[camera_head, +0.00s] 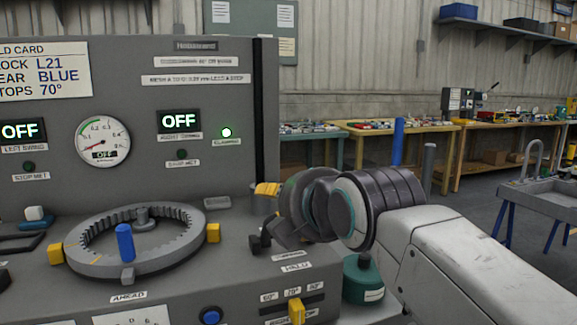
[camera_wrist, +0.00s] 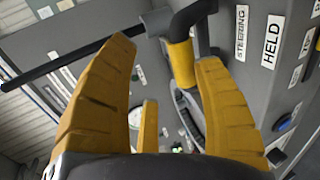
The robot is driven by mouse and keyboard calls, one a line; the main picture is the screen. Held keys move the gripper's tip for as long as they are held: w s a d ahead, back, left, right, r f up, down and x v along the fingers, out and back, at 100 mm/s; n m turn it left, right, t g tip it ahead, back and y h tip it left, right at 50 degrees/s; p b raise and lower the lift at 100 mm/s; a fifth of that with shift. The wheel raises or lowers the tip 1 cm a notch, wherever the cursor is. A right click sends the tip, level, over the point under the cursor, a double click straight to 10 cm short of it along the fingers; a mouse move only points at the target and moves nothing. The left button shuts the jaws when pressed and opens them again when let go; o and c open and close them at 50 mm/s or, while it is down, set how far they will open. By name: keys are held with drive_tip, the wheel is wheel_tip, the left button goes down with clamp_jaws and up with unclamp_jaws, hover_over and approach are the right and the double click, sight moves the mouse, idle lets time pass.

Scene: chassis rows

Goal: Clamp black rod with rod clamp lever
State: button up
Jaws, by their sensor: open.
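In the wrist view the black rod (camera_wrist: 70,57) runs slanting from the left edge to a grey block (camera_wrist: 157,20) near the top. Beside the block is a bent black lever with a yellow sleeve (camera_wrist: 181,63), which looks like the rod clamp lever.
A grey console (camera_head: 120,190) carries a toothed ring (camera_head: 90,262) with a blue peg (camera_head: 125,243) and yellow blocks. A green lamp (camera_head: 227,132) is lit above a small label. A teal container (camera_head: 363,278) stands close below my wrist. A HELD label (camera_wrist: 271,42) is right of the lever.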

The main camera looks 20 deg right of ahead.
drive_tip(key=shift+r, duration=3.8)
drive_tip(key=shift+c, duration=0.3)
